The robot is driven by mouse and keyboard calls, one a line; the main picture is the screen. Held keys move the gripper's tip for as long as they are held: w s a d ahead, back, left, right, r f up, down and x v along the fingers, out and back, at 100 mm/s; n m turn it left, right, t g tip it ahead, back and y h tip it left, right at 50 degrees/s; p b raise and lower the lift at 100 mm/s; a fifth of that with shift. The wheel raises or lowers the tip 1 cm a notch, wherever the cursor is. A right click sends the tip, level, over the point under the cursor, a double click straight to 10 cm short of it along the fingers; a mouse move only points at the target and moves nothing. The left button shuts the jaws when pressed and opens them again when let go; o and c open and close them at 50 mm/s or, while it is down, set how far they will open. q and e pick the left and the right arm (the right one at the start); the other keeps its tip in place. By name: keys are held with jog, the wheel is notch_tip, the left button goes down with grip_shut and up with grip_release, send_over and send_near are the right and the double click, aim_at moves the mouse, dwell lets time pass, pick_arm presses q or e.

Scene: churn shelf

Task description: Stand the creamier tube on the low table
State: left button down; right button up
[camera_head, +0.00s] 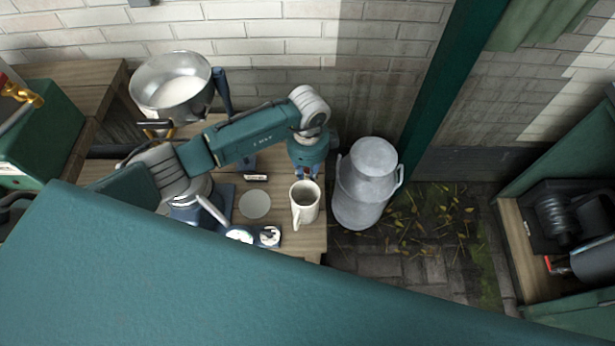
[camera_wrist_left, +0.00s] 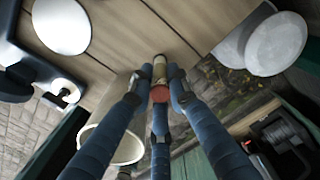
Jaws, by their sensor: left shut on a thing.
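My left gripper (camera_head: 307,172) reaches down over the right part of the low wooden table (camera_head: 312,238), just behind a cream mug. In the left wrist view its blue fingers (camera_wrist_left: 161,88) are closed around a small tube (camera_wrist_left: 160,70) with a pale tan body and a red end towards the camera. The tube's far end points at the wooden boards near the table's edge; I cannot tell whether it touches them. In the head view the tube is mostly hidden by the gripper, with only a bit of red showing. My right gripper is not in view.
The cream mug (camera_head: 305,203) stands close to the gripper. A metal milk churn (camera_head: 366,187) stands just right of the table. A steel pot (camera_head: 172,88) is at the back left.

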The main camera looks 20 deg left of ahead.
pick_arm(q)
jog(key=shift+r, duration=0.1)
jog(key=shift+f, duration=0.2)
jog(key=c, duration=1.7)
grip_release()
jog(key=shift+o, duration=0.2)
jog(key=shift+r, duration=0.1)
notch_tip(320, 180, up, 12)
jog(key=p, duration=1)
jog(key=shift+r+p, duration=0.15)
jog(key=shift+p, duration=0.2)
jog(key=shift+s, duration=0.1)
